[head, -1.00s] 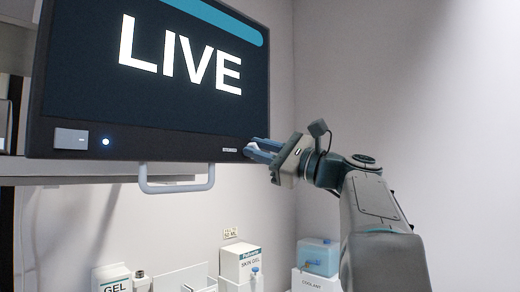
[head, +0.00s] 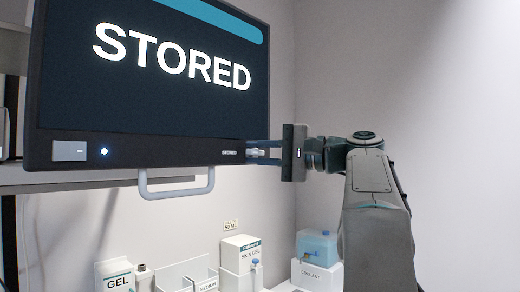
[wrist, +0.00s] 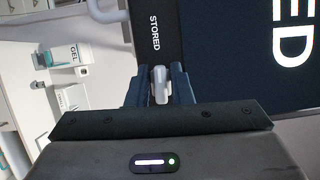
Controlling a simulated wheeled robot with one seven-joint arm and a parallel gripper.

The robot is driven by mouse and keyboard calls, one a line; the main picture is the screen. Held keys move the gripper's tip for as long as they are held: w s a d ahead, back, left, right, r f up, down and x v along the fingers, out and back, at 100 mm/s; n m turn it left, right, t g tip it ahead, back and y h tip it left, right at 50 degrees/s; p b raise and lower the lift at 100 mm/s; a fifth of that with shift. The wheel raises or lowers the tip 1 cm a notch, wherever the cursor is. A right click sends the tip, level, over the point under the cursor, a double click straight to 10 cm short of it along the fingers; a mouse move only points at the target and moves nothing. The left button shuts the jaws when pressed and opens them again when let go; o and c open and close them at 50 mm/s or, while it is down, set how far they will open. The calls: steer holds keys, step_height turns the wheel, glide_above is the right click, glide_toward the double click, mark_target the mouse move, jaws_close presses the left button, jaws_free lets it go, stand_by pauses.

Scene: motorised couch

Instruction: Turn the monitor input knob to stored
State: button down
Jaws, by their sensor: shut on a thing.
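The monitor (head: 160,80) fills the upper left of the head view, and its screen reads STORED. My gripper (head: 258,151) is at the lower right corner of the monitor's frame, its fingers pointing left onto it. In the wrist view, the two dark blue fingers of my gripper (wrist: 159,87) are shut on a pale grey knob (wrist: 160,82) at the monitor's bezel. A small STORED label (wrist: 154,33) is on the bezel beside the knob. In the head view the knob is mostly hidden by the fingers.
A grey handle bar (head: 178,190) hangs under the monitor. Below are a gel box (head: 115,277), a skin gel box (head: 241,253) and a blue coolant container (head: 318,244). The wall to the right is clear.

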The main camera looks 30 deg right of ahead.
steer(key=shift+f+n, duration=0.1)
steer(key=shift+n, duration=0.2)
stand_by(0.4)
steer(key=c, duration=1.3)
jaws_free()
steer(key=v, duration=1.4)
steer(key=shift+w+r, duration=0.1)
steer(key=shift+r, duration=0.1)
steer(key=shift+w, duration=0.1)
